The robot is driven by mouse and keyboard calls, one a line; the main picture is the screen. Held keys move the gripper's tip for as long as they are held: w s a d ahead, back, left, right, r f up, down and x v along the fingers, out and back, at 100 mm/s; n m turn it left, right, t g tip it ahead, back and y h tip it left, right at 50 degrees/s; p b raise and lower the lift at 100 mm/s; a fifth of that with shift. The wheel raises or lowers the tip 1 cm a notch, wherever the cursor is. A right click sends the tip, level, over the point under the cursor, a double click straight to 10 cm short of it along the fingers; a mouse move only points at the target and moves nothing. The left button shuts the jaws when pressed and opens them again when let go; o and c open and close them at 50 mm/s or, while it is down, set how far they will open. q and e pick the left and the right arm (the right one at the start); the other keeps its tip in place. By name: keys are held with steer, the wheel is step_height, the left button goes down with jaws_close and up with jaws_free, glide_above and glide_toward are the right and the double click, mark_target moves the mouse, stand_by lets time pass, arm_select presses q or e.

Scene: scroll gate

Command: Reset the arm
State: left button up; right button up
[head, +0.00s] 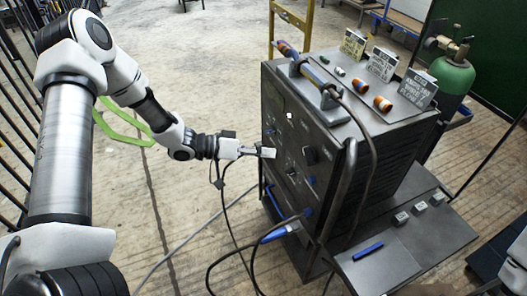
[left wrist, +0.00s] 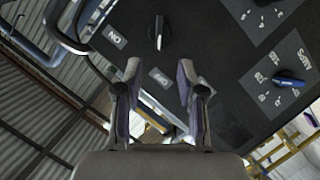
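My left arm reaches in from the left in the head view. Its gripper (head: 268,152) is in front of the dark front panel of a metal cabinet (head: 283,165). In the left wrist view the two fingers of my left gripper (left wrist: 160,80) stand apart with nothing between them. Whether the fingertips touch the panel is unclear. A small part of my right arm shows at the lower right edge of the head view; its gripper is not seen.
A handle bar, several orange-and-dark cylinders and signs (head: 381,64) sit on the cabinet top. A side shelf (head: 425,235) holds a blue stick (head: 368,251) and small blocks. Cables hang at the front. A green gas cylinder (head: 452,76) stands behind. Floor left of the cabinet is open.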

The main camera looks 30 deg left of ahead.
arm_select(q)
steer(key=shift+s+f, duration=0.1)
steer(key=s+d+f+n+g+y, duration=0.25)
steer(key=s+d+f, duration=0.25)
steer(key=s+f, duration=0.45)
steer(key=s+d+f+n+g+y, duration=0.1)
steer(key=s+d+f+g+y, duration=0.3)
steer(key=s+f, duration=0.55)
steer(key=s+a+f+m+g+y, duration=0.1)
steer(key=s+a+f+g+y, duration=0.1)
steer(key=s+a+y, duration=0.3)
steer(key=s+a, duration=0.2)
steer(key=s, duration=0.2)
steer(key=shift+s+f, duration=0.15)
steer(key=shift+s, duration=0.2)
